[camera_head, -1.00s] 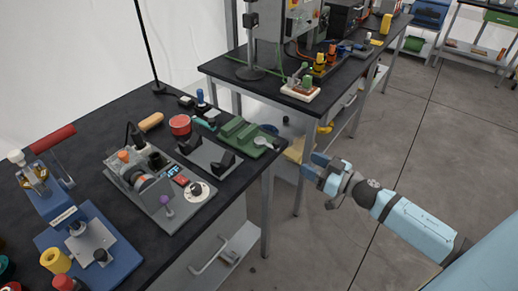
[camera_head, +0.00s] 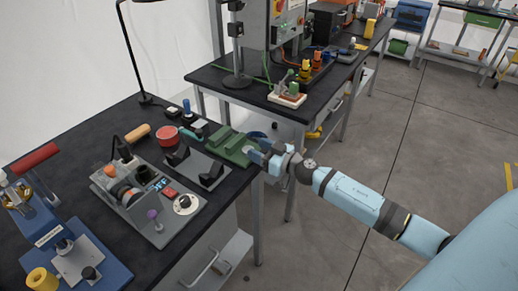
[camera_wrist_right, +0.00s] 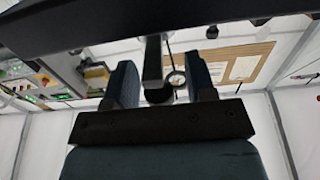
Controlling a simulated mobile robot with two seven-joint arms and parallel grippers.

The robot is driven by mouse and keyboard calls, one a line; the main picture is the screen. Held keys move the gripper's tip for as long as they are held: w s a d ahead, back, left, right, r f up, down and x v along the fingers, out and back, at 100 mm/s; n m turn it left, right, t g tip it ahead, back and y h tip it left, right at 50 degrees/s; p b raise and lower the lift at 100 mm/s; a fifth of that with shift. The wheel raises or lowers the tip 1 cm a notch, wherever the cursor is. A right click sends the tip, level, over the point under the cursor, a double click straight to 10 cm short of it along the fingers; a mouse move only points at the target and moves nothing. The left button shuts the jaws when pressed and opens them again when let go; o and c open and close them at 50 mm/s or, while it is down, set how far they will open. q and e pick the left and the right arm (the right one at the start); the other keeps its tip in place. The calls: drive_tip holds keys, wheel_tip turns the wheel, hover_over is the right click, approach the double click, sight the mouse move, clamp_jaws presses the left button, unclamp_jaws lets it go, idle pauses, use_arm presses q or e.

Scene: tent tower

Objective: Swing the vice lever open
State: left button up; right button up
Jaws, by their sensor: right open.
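The green vice (camera_head: 232,146) sits at the right edge of the near dark bench, just right of a grey plate with black blocks. My right gripper (camera_head: 257,146) is at the vice's right end, with its jaws open. The vice lever is mostly hidden behind the gripper in the head view. In the right wrist view, a grey bar (camera_wrist_right: 152,62) shows between the two dark fingers of the gripper (camera_wrist_right: 160,82); it may be the lever, and I cannot tell whether the fingers touch it. My left gripper is not in view.
A grey device with dials (camera_head: 150,198) and a blue press with a red handle (camera_head: 65,245) stand left on the near bench (camera_head: 60,140). A red tin (camera_head: 168,136) is beside the vice. A second bench (camera_head: 235,95) stands behind.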

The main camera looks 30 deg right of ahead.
drive_tip(key=shift+w, duration=0.15)
drive_tip(key=shift+c, duration=0.4)
clamp_jaws()
